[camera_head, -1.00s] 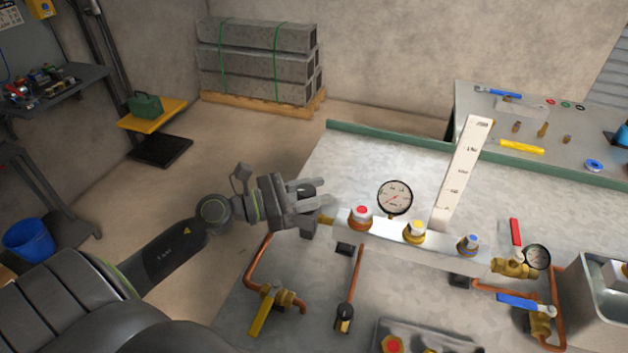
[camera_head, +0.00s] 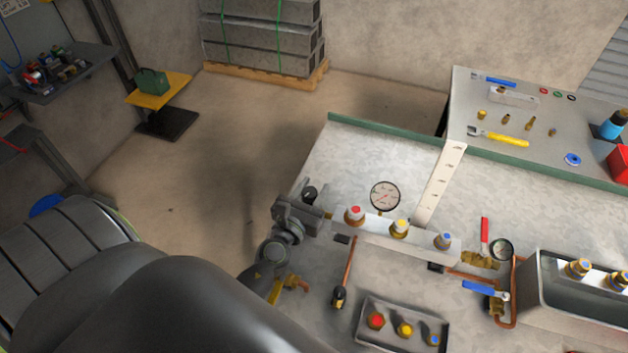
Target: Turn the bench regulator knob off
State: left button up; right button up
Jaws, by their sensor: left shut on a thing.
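The black bench regulator knob (camera_head: 310,194) is at the left end of the pale manifold bar (camera_head: 376,228) on the metal bench. My left gripper (camera_head: 306,208) is at the knob and shut on it; the fingers hide part of the knob and its mount. A round white dial gauge (camera_head: 385,196) stands behind the bar, right of the gripper. Red-, yellow- and blue-topped brass fittings sit along the bar, the red one (camera_head: 354,214) closest to my gripper. My right gripper is not in view.
A tray (camera_head: 401,333) with three coloured fittings lies at the front. A side table (camera_head: 540,125) behind holds tools. Copper pipes run below the bar.

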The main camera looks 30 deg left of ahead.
pick_arm(q)
jog(key=shift+a+n+g+y, duration=0.1)
jog(key=shift+n+g+y, duration=0.25)
jog(key=shift+n+y, duration=0.6)
jog(key=shift+a+n+g+y, duration=0.1)
jog(key=shift+n+g+y, duration=0.35)
jog(key=shift+y, duration=0.9)
jog(key=shift+s+n, duration=0.1)
jog(key=shift+n, duration=0.2)
jog(key=o, duration=1)
